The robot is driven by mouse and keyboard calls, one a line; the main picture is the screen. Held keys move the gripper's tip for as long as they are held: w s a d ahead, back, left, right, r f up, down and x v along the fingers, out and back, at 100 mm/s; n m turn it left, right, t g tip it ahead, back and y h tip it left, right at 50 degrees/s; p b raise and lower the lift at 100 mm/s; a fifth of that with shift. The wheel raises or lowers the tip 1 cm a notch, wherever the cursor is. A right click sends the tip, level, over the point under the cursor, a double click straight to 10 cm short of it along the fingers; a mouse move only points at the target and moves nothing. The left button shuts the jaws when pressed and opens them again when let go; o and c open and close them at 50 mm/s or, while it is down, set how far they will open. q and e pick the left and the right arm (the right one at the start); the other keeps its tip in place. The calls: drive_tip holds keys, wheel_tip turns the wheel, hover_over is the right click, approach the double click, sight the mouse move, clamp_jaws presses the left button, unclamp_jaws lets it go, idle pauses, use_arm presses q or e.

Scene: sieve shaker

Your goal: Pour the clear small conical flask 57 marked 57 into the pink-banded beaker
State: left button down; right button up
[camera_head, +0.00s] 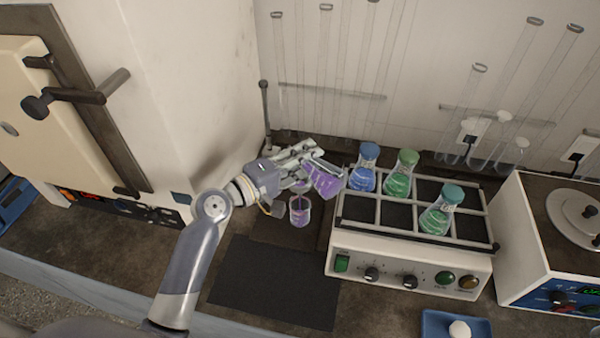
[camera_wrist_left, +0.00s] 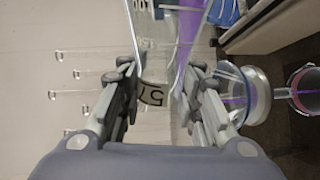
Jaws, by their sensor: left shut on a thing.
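My left gripper (camera_head: 298,168) is shut on the clear conical flask (camera_head: 328,182), which is strongly tilted and holds purple liquid. A thin purple streak shows above and inside the beaker. The flask's mouth is partly hidden by the fingers. My right gripper is out of view.
A rack on a white control box (camera_head: 410,268) holds a blue flask (camera_head: 363,178) and two green flasks (camera_head: 399,184) (camera_head: 437,219) close to the right. A dark mat (camera_head: 275,282) lies bare in front. A large pale oven (camera_head: 60,130) stands left, a hotplate (camera_head: 550,250) right.

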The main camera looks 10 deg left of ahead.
use_arm(q)
drive_tip(key=shift+n, duration=0.3)
idle(0.9)
drive_tip(key=shift+w+a+f+n, duration=0.15)
drive_tip(key=shift+f+n, duration=0.4)
drive_tip(key=shift+n, duration=0.15)
idle(2.1)
